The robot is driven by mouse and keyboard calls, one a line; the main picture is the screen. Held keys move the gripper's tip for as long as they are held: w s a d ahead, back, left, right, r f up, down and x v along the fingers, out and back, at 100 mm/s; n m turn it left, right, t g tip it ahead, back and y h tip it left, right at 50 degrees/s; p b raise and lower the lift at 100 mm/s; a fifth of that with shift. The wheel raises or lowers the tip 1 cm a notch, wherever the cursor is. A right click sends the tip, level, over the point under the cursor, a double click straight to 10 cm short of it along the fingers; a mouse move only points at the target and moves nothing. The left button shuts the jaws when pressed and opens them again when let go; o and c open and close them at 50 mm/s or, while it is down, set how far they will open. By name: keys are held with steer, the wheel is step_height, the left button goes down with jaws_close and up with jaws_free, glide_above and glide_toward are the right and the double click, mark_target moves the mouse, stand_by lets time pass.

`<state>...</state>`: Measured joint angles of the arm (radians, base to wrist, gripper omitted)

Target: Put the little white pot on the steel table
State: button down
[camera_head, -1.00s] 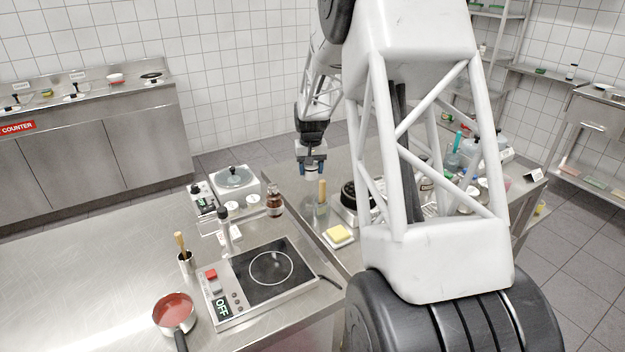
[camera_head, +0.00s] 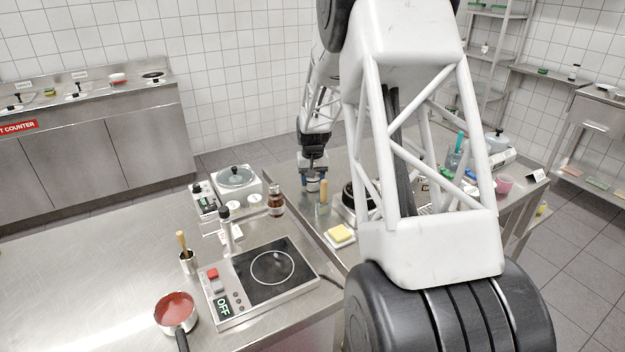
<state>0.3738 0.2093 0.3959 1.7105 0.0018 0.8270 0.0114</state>
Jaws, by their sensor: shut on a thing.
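My gripper (camera_head: 313,180) is small in the view, low over the far left part of the back steel table (camera_head: 290,180), behind a glass with a wooden-handled tool. Two small white round tops (camera_head: 233,206) show beside the scale on the front steel table (camera_head: 95,270).
A glass with a wooden-handled tool (camera_head: 323,200), a brown bottle (camera_head: 276,203) and a yellow block on a white dish (camera_head: 341,234) stand near my gripper. A hotplate (camera_head: 262,272) and a red-filled pan (camera_head: 175,310) are in front. My arm hides much of the back table.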

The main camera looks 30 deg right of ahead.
steer(key=shift+f, duration=0.1)
steer(key=shift+c, duration=2)
jaws_free()
step_height(320, 180, up, 12)
steer(key=shift+r, duration=0.15)
